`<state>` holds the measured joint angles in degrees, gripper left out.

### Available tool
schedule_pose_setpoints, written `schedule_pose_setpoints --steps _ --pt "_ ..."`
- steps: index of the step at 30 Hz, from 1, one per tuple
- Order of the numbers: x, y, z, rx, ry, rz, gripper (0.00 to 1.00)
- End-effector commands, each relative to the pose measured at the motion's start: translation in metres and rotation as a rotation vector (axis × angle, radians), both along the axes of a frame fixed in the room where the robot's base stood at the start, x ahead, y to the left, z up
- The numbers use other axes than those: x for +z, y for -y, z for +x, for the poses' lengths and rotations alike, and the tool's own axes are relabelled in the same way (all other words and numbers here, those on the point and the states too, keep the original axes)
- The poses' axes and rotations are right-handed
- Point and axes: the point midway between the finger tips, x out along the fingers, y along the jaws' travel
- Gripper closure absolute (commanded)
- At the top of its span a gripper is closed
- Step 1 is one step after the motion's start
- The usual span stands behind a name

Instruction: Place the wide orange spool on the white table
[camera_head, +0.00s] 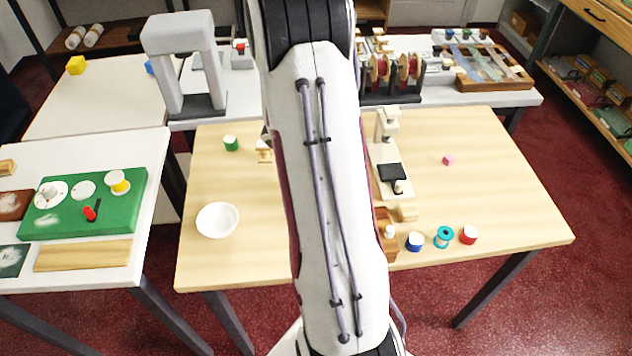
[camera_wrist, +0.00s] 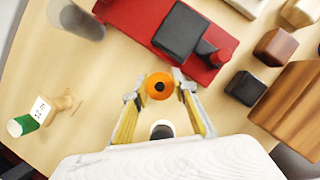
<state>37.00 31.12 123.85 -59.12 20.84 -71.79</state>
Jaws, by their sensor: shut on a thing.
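In the wrist view, the orange spool (camera_wrist: 150,88) sits between the fingertips of my gripper (camera_wrist: 158,88), with its round end and dark centre hole showing. My gripper is shut on it, over light wood. How high it is above the wood is hard to tell. In the head view, my arm hides the gripper and the spool. A white-topped table (camera_head: 95,278) stands at the left in the head view, apart from the wooden table (camera_head: 250,255). Other white-topped tables stand at the back left (camera_head: 110,110) and back right (camera_head: 520,97).
The left white table holds a green board (camera_head: 130,215) with spools and discs, and a wood strip (camera_head: 85,255). A white bowl (camera_head: 217,220) and green spool (camera_head: 231,143) stand on the wooden table. Several spools line its front right. A red base (camera_wrist: 135,20) shows in the wrist view.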

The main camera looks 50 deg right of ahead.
Motion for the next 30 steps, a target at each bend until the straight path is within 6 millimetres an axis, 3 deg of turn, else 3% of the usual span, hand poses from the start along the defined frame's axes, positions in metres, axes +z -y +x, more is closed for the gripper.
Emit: schedule_pose_setpoints --steps 11,23,30 --pt "0.007 0.0 0.0 -0.001 0.001 -0.001 0.91" --pt "0.035 0.001 0.001 -0.001 0.003 -0.002 0.91" --pt "0.035 -0.021 0.021 0.003 0.0 0.0 0.91"
